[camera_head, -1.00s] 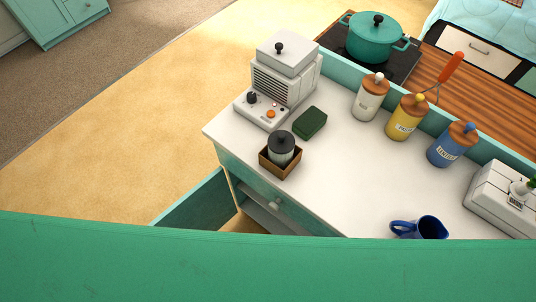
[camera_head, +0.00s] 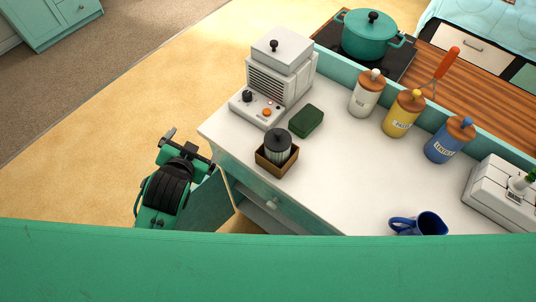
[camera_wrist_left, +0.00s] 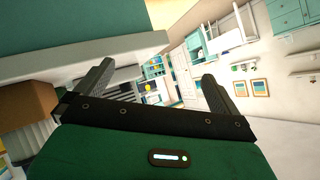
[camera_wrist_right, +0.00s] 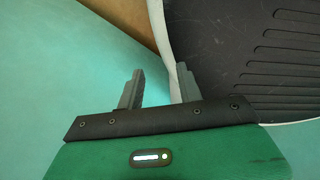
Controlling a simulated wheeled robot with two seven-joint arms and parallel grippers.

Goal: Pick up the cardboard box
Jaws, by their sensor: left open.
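The cardboard box (camera_head: 269,167) is a small, open-topped brown box on the white counter, near its front-left edge. A ribbed jar with a dark lid (camera_head: 278,141) stands in it. My left gripper (camera_head: 188,148) is open and empty, to the left of the box and off the counter's edge, not touching the box. Its two fingers are wide apart in the left wrist view (camera_wrist_left: 152,88). A brown shape (camera_wrist_left: 25,106) shows at that view's left edge; I cannot tell if it is the box. My right gripper (camera_wrist_right: 158,88) is open and empty, seen only in its wrist view.
A green sponge-like block (camera_head: 306,122) and a grey-white appliance (camera_head: 279,82) stand close behind the box. Several canisters, including a yellow one (camera_head: 404,116), line the back. A blue mug (camera_head: 425,224) is at the front right. An open teal cabinet door (camera_head: 208,204) hangs below the counter's left end.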

